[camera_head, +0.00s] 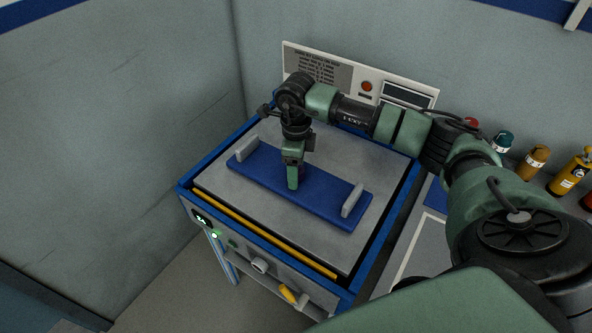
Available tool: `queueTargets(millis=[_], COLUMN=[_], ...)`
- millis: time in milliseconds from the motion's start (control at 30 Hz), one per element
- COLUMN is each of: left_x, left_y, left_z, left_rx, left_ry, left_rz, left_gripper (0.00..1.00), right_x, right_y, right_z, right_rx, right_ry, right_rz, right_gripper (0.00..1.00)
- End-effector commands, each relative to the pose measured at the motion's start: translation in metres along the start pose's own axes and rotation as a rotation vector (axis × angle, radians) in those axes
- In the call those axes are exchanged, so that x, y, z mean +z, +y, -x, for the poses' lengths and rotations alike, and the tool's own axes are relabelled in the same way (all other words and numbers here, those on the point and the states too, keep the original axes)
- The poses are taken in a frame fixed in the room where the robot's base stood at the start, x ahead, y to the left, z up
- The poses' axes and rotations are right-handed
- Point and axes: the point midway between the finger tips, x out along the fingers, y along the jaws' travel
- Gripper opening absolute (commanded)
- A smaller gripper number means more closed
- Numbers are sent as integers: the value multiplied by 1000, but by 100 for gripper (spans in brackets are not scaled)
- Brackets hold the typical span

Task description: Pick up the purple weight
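I see no clearly purple weight in the head view. My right gripper (293,184) points straight down over the middle of a blue plate (250,174) with two grey upright handles. Its fingers show as one narrow green block, so I cannot tell whether they are open or shut, or whether they touch the plate. My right arm comes in from the right and hides part of the bench behind it. My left gripper is out of view.
The blue plate lies on a grey-topped machine (225,187) with a blue frame. A white control panel (318,68) stands behind. On the right stand a teal-topped weight (502,141), an orange one (536,161) and a yellow one (570,175). Grey walls enclose the left and back.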

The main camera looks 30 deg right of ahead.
Motion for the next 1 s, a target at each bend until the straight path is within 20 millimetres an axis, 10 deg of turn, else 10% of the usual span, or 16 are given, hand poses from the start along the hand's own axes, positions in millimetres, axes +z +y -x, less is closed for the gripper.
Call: queueTargets(millis=[233,667,1000], left_x=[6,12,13], left_y=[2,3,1], left_z=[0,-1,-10], left_rx=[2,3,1], left_ry=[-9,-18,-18], left_rz=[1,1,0], left_gripper=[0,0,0], right_x=[0,1,2], right_y=[0,-1,-2], right_z=[0,8,68], right_rx=[0,-2,-7], right_ry=[0,-4,-9], right_rz=[0,-1,0], right_gripper=[0,0,0])
